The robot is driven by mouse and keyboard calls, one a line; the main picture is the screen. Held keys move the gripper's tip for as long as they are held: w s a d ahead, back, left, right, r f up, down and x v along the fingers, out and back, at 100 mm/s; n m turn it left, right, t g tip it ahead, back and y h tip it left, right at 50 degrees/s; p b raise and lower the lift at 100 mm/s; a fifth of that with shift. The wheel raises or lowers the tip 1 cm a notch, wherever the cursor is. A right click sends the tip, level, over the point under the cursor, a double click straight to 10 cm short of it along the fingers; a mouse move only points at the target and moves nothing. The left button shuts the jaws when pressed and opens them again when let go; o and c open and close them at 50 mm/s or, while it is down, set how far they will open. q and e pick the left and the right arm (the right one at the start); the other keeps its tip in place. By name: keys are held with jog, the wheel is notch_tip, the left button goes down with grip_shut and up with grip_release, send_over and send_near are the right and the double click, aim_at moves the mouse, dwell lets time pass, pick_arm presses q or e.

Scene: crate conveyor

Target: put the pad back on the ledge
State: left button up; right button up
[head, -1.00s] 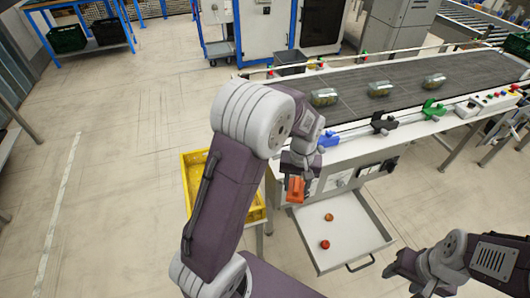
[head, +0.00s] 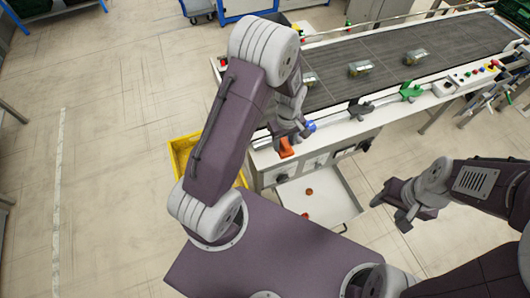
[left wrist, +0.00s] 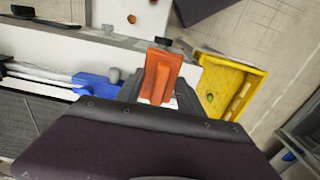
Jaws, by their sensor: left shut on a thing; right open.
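The orange pad (head: 287,149) is in my left gripper (head: 285,141), over the near left corner of the conveyor's front. In the left wrist view the orange pad (left wrist: 160,76) sticks out between the fingers, with white surface around its tip. The ledge (head: 345,121) is the pale strip along the conveyor's near side, with blue, black and green fittings on it. In the left wrist view the blue fitting (left wrist: 97,84) is just left of the pad. I cannot tell whether the pad touches the ledge. My right gripper (head: 404,219) is open and empty, right of the drawer.
An open white drawer (head: 340,210) holds two small reddish round things below the conveyor. A yellow crate (head: 180,150) stands left of it, partly behind my left arm. Several clear packs, one nearer the middle (head: 360,68), lie on the dark belt (head: 335,82).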

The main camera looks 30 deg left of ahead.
pick_arm(q)
jog(key=a+f, duration=0.1)
jog(key=a, duration=0.1)
jog(key=s+a+f+p, duration=0.1)
jog(key=a+f, duration=0.1)
jog(key=s+a+f, duration=0.1)
jog(key=a, duration=0.1)
jog(key=shift+f, duration=0.35)
jog(key=shift+s+a, duration=0.1)
jog(key=shift+s, duration=0.05)
jog(key=shift+s+f, duration=0.15)
jog(key=shift+s, duration=0.05)
notch_tip(320, 180, down, 4)
jog(key=shift+r+p, duration=0.25)
jog(key=shift+p, duration=0.45)
jog(key=shift+w+f, duration=0.15)
jog(key=shift+w, duration=0.1)
jog(key=shift+s+f, duration=0.1)
jog(key=shift+s, duration=0.1)
jog(key=o, duration=1.3)
jog(key=shift+w, duration=0.1)
pick_arm(e)
jog(key=shift+w+r, duration=0.35)
jog(key=shift+r, duration=0.25)
jog(key=shift+w+r, duration=0.35)
jog(key=shift+r, duration=0.2)
